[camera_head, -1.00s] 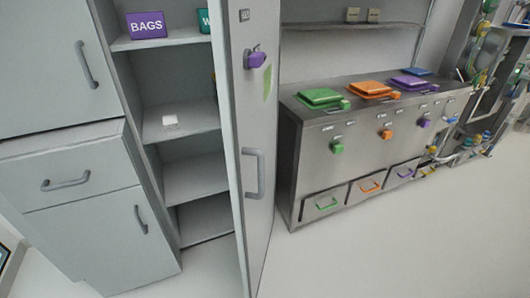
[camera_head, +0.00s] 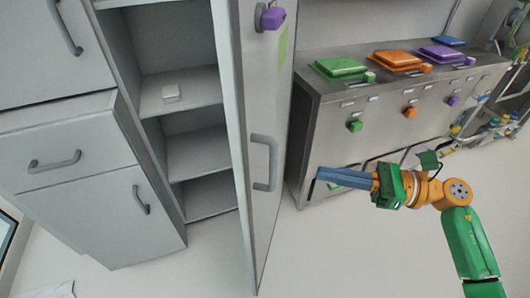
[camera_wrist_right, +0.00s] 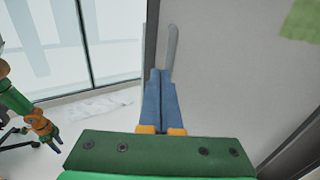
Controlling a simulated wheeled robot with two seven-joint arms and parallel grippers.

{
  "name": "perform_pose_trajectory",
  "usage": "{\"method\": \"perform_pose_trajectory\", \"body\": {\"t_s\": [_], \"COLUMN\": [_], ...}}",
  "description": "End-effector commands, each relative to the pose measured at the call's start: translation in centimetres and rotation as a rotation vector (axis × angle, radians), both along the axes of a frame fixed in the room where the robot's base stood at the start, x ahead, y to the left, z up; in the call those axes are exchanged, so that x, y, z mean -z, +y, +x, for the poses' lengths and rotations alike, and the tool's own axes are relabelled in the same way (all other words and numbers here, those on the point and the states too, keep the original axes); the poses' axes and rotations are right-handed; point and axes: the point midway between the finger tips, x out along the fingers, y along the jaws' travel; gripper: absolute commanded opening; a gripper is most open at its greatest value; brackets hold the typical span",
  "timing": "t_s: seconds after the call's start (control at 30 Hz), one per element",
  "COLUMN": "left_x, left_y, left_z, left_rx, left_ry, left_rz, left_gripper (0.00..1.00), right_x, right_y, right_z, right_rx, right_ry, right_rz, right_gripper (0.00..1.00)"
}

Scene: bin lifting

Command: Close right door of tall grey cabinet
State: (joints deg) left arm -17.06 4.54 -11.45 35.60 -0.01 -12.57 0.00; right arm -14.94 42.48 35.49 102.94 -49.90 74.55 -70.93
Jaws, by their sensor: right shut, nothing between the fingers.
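The right door (camera_head: 257,215) of the tall grey cabinet (camera_head: 150,20) stands open, swung out toward me, so the shelves show to its left. Its grey bar handle (camera_head: 264,162) is on the face toward the right. My right gripper (camera_head: 319,175) is shut and empty, to the right of the door and apart from the handle, its blue fingers pointing left. In the right wrist view the shut fingers (camera_wrist_right: 160,72) point toward the door face (camera_wrist_right: 225,80), with the handle (camera_wrist_right: 172,45) just beyond the tips.
A grey waste station (camera_head: 375,115) with coloured lids stands behind my right gripper. A closed drawer (camera_head: 65,150) and doors are at left. The floor (camera_head: 340,255) in front is clear.

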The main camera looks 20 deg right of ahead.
Motion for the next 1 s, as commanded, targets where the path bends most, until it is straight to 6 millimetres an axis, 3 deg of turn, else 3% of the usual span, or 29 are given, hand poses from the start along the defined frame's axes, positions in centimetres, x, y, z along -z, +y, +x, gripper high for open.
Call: {"method": "perform_pose_trajectory", "body": {"t_s": [0.13,0.6,1.0], "left_x": [-1.9,-6.6,-6.9], "left_y": [0.0,0.1,0.1], "left_z": [-0.1,-0.2,-0.2], "left_rx": [0.000,0.000,0.001], "left_ry": [0.002,0.006,0.005], "left_rz": [0.000,0.001,0.001], "left_gripper": [0.50,0.50,0.50], "right_x": [-0.8,-0.6,0.0], "right_y": [2.2,10.1,11.3], "right_z": [1.4,6.6,7.4], "right_rx": [-0.002,0.002,0.004], "right_ry": [0.000,0.006,0.006], "right_rz": [0.009,0.017,0.013], "right_gripper": [0.00,0.00,0.00]}}
